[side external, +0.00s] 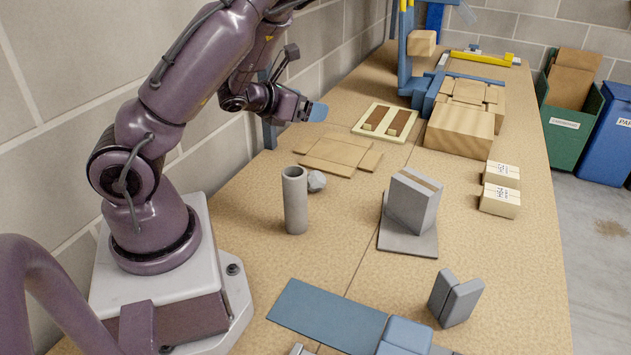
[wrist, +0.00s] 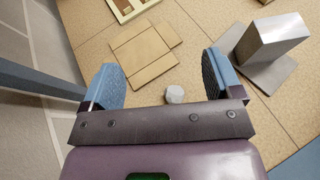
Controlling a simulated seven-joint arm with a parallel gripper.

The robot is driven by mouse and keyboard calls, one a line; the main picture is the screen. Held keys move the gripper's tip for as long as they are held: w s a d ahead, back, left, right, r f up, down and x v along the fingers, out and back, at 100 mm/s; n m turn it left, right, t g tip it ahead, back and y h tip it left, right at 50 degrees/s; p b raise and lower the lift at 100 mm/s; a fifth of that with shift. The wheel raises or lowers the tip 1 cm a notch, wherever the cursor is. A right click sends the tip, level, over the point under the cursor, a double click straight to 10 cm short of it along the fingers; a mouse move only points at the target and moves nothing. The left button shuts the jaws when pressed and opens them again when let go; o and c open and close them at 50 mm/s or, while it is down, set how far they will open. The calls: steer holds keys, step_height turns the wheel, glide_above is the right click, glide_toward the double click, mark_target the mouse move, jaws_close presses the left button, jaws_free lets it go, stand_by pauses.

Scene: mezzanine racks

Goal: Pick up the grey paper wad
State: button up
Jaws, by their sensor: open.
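The grey paper wad (side external: 316,181) is a small faceted lump on the table, just behind and right of the upright grey tube (side external: 295,200) in the side view. In the wrist view the wad (wrist: 174,94) lies between the two finger pads, nearer the right one, close to the gripper's dark crossbar. My gripper (side external: 308,110) is in the air above and behind the wad, with its blue fingertips showing. In the wrist view my gripper (wrist: 165,85) has its fingers wide apart with nothing held. The tube cannot be made out in the wrist view.
Flat cardboard pieces (side external: 340,155) lie just behind the wad. A grey block on a plate (side external: 408,240) stands to its right. A cream tray (side external: 386,121) and wooden boxes (side external: 460,128) are farther back. Small labelled boxes (side external: 499,200) sit near the right edge. A wall runs along the left.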

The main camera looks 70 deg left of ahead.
glide_above(314, 173)
steer(key=s, duration=0.2)
step_height(314, 173, down, 11)
steer(key=f, duration=0.6)
steer(key=shift+s+d, duration=0.2)
steer(key=shift+d, duration=0.2)
steer(key=shift+f+x, duration=0.2)
steer(key=shift+x, duration=0.9)
steer(key=shift+w+a+f, duration=0.1)
steer(key=shift+w+f, duration=0.15)
steer(key=shift+w, duration=0.2)
steer(key=c, duration=1)
